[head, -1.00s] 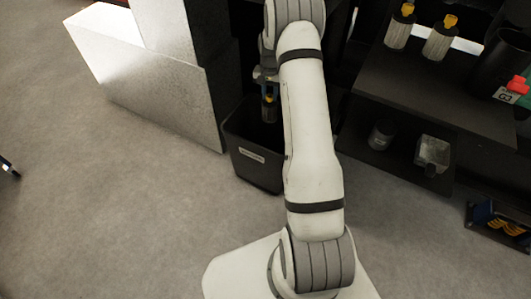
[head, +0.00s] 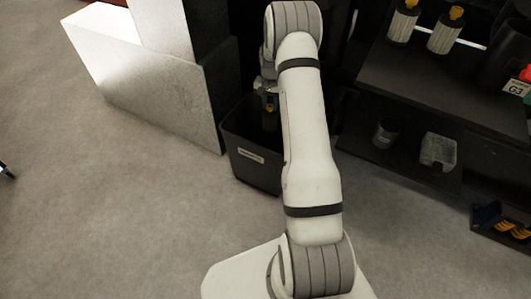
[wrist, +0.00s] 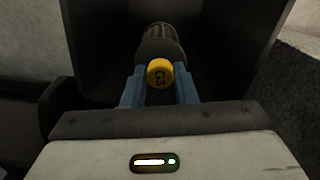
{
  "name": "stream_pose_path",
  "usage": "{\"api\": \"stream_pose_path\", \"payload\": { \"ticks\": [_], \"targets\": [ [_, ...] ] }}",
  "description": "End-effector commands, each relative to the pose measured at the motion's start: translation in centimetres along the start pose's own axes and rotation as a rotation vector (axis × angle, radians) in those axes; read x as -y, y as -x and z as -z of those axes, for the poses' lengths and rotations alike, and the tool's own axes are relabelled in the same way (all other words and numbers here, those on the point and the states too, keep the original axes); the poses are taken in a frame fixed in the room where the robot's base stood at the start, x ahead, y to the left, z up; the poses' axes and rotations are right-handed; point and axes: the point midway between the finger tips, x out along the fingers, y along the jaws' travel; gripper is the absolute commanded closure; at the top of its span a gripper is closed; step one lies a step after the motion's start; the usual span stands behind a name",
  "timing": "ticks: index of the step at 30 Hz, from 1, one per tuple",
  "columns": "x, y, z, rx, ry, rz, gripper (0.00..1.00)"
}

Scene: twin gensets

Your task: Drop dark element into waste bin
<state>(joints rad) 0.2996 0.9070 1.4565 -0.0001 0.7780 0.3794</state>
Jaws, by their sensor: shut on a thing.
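The dark element (wrist: 158,42) is a dark ribbed cylinder with a yellow cap marked G3. My gripper (wrist: 160,88) has its blue fingers shut on it, around the capped end. The waste bin (head: 255,168) is a black open-topped box with a pale label on its front, on the floor left of my arm. In the wrist view the bin's dark inside (wrist: 220,45) surrounds the element. In the head view the element (head: 269,120) hangs at the bin's opening, and my arm hides part of the bin.
Two pale elements with yellow caps (head: 403,22) stand on the dark shelf (head: 430,85) at right. A grey cup (head: 385,133) and a clear container (head: 438,150) sit on the lower shelf. A pale cabinet (head: 165,85) stands left of the bin.

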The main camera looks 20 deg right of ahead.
Motion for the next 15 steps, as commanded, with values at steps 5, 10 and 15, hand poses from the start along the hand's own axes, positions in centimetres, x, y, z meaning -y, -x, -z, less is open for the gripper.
{"api": "stream_pose_path", "payload": {
  "ticks": [5, 10, 15],
  "targets": [
    [-0.03, 0.08, 0.04, -0.001, -0.001, 0.000, 0.64],
    [-0.06, 0.06, 0.04, 0.000, -0.001, 0.000, 0.50],
    [-0.08, 0.05, 0.04, 0.000, -0.001, 0.000, 0.49]
  ]
}}
